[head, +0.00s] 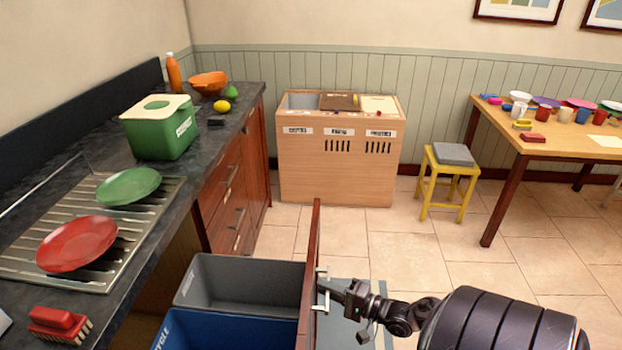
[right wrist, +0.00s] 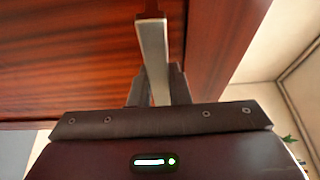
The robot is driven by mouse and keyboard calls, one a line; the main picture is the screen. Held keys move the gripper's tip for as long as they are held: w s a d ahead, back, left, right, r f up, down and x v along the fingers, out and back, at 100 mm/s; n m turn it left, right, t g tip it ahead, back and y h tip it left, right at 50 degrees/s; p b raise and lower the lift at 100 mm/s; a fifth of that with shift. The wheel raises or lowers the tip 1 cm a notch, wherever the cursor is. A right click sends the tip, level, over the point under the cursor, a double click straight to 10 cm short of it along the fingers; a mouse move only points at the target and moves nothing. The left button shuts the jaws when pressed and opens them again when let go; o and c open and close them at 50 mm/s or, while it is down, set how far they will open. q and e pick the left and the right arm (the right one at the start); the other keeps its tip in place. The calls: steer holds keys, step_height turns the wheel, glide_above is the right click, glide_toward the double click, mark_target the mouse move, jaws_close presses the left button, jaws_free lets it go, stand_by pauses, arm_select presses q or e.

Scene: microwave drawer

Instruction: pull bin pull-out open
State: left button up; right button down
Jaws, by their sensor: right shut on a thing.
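The bin pull-out is out from under the counter, with its wooden front (head: 311,262) standing clear of the cabinet. Behind the front are a grey bin (head: 240,282) and a blue bin (head: 225,332), both visible from above. My right gripper (head: 328,289) is at the outer face of the front, shut on the metal handle (head: 321,308). In the right wrist view the handle (right wrist: 153,55) runs between the fingers, against the reddish wood front (right wrist: 70,55). My left gripper is not in view.
The counter (head: 190,190) on the left carries a green container (head: 160,128), plates on a drying rack and a brush. A wooden sorting cabinet (head: 336,165), a yellow stool (head: 448,180) and a table (head: 560,147) stand farther back. Tiled floor (head: 400,250) is clear between.

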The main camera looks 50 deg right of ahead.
steer(key=shift+s+d, duration=0.15)
steer(key=shift+s, duration=0.05)
steer(key=c, duration=1.4)
jaws_free()
steer(key=shift+o, duration=0.2)
steer(key=b+v, duration=0.1)
steer(key=v, duration=0.6)
steer(key=shift+s+d, duration=0.15)
steer(key=shift+s, duration=0.2)
